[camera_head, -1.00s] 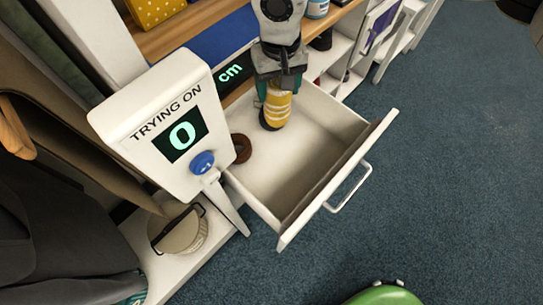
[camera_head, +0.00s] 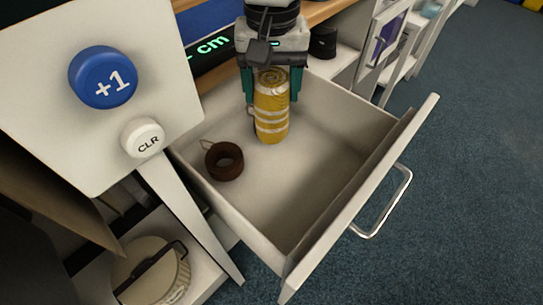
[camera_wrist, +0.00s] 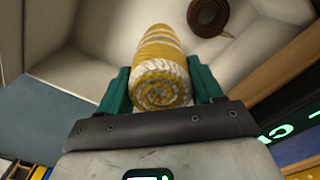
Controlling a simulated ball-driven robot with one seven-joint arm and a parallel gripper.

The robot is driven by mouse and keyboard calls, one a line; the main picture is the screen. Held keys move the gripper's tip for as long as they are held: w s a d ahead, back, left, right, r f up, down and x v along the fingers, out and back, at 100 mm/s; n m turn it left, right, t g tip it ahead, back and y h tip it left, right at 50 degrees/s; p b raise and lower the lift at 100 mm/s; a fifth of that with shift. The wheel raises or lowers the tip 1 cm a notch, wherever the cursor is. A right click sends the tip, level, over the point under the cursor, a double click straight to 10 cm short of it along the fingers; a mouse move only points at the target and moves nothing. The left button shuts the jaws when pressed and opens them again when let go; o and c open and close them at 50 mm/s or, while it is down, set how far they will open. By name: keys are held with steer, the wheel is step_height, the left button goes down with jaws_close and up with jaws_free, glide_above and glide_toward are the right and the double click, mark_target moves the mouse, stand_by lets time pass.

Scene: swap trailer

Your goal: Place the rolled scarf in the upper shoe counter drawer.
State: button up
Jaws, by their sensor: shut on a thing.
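The rolled scarf (camera_head: 271,104) is yellow with white bands and stands upright between the fingers of my gripper (camera_head: 271,92). My gripper is shut on it, one teal finger on each side. The wrist view also shows the scarf (camera_wrist: 160,68), its spiral end towards the camera, and my gripper (camera_wrist: 162,88). The shoe counter drawer (camera_head: 290,205) is pulled open, white and deep. The scarf is over or inside the back part of the drawer; I cannot tell whether its lower end touches the floor.
A brown coiled item (camera_head: 224,161) lies in the drawer, left of the scarf. A white panel (camera_head: 85,60) with blue and white buttons stands left of the drawer. The drawer's handle (camera_head: 385,203) juts over blue carpet. A lidded basket (camera_head: 152,272) sits on a lower shelf.

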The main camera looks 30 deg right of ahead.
mark_target(272, 127)
step_height(272, 127, down, 10)
steer(key=b, duration=0.2)
steer(key=shift+r+b, duration=0.2)
steer(key=shift+b, duration=0.15)
steer(key=shift+f, duration=0.15)
steer(key=o, duration=1.4)
step_height(272, 127, up, 12)
steer(key=p, duration=0.3)
steer(key=shift+p, duration=0.4)
